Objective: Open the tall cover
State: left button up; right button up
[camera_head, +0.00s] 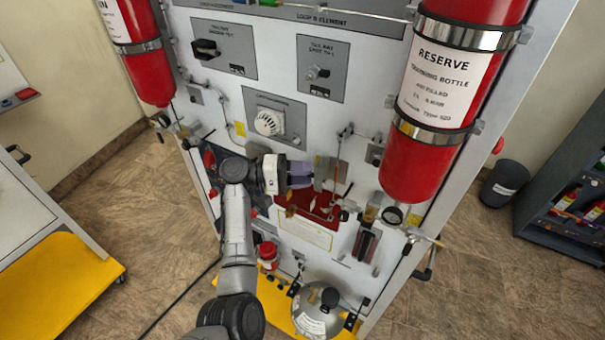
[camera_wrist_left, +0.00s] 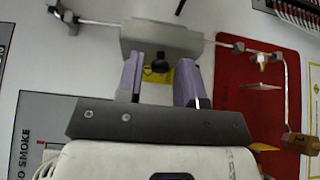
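A grey metal cover (camera_head: 324,168) stands on the white panel just right of my left gripper; I take it for the tall cover. In the left wrist view this cover (camera_wrist_left: 160,37) is a bent grey plate beyond the fingertips, beside a thin rod. My left gripper (camera_head: 299,174) points at the panel. Its purple fingers (camera_wrist_left: 158,78) are apart, with nothing visibly held between them. A dark knob (camera_wrist_left: 157,67) and a yellow label (camera_wrist_left: 187,76) show between and behind the fingers. Whether the fingers touch the cover cannot be told. My right gripper is not in view.
A red plate (camera_head: 309,204) with thin pipework lies below and beside the cover; it also shows in the left wrist view (camera_wrist_left: 238,75). A white round dial (camera_head: 268,122) sits above the gripper. A red reserve bottle (camera_head: 411,172) hangs to the right, with a gauge (camera_head: 392,215) below.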

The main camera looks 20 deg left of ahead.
pick_arm(q)
grip_shut()
jog(key=shift+w+a+m+g+h+b, duration=0.25)
jog(key=shift+m+g+b, duration=0.35)
jog(key=shift+g+b, duration=0.35)
jog(key=shift+w+a+m+g+h+b, duration=0.1)
jog(key=shift+w+m+g+h+b, duration=0.2)
jog(key=shift+m+g+b, duration=0.45)
jog(key=shift+w+a+m+g+h+b, duration=0.2)
jog(key=shift+w+m+g+b, duration=0.2)
jog(key=shift+g+b, duration=0.7)
jog(key=shift+o, duration=1.1)
grip_release()
